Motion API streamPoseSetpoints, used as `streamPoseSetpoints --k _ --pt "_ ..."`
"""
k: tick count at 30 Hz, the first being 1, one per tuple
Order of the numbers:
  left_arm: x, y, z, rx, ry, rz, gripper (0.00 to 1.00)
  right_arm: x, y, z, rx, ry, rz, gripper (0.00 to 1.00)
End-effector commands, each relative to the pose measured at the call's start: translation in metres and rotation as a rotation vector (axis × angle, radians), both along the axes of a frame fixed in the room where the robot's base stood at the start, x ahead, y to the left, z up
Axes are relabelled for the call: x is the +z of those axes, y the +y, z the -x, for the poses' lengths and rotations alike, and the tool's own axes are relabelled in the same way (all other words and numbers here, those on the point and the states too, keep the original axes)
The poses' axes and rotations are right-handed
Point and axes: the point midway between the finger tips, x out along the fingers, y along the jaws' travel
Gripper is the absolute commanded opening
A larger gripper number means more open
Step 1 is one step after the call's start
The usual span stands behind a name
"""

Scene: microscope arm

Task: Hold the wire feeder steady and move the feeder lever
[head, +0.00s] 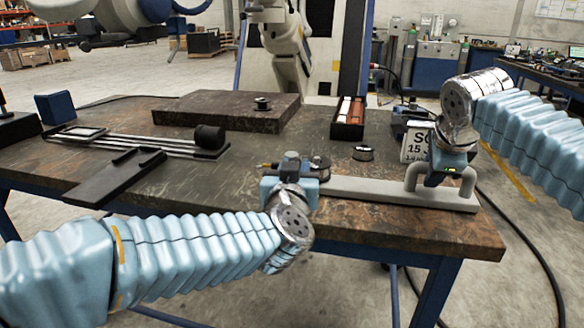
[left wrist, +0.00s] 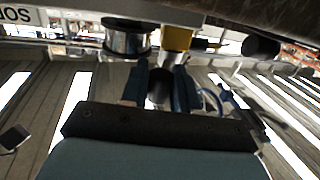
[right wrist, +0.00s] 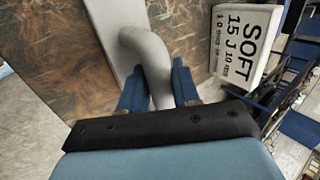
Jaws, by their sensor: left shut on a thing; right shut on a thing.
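A long grey bar (head: 375,188) lies along the table's front right, with a bent grey handle (head: 468,184) at its right end. My right gripper (head: 447,178) is shut on this handle from above; its fingers stand either side of the curved handle (right wrist: 150,75) in the right wrist view. At the bar's left end is a small dark mechanism (head: 318,170), which I take for the wire feeder. My left gripper (head: 290,180) is shut at it. In the left wrist view its fingers close around a dark cylindrical part (left wrist: 160,88) below a yellow-and-silver piece (left wrist: 176,42). The lever is hard to make out.
A white SOFT sign (head: 418,142) is near the right gripper. A dark slab (head: 225,110), a box of rods (head: 349,118) and a black plate (head: 115,180) occupy the table (head: 410,222).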

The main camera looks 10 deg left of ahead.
Motion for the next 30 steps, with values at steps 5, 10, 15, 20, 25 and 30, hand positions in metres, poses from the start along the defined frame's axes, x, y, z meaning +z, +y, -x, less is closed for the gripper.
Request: streamPoseSetpoints --k 5,10,15,20,25,30 --pt "0.0105 -0.0019 0.0013 0.067 -0.023 -0.002 0.0 0.0007 0.0 -0.0001 -0.001 -0.002 0.0 0.0" --pt "0.0098 -0.005 -0.0003 0.101 -0.023 0.002 0.0 -0.0002 -0.0004 -0.0003 -0.002 0.0 0.002 0.0" --pt "0.0093 -0.0073 -0.0015 0.115 -0.024 0.003 0.0 -0.0005 0.0 -0.0001 0.001 0.002 0.003 0.0" --pt "0.009 -0.0086 -0.0018 0.116 -0.024 0.005 0.0 -0.0007 0.0007 0.0 0.002 0.002 0.003 0.0" --pt "0.0092 -0.0093 -0.0017 0.114 -0.024 0.005 0.0 -0.0008 0.0016 0.0003 0.003 0.003 0.002 0.0" --pt "0.0093 -0.0099 -0.0016 0.113 -0.024 0.004 0.42 -0.0008 0.0024 0.0005 0.006 0.003 0.002 0.0"
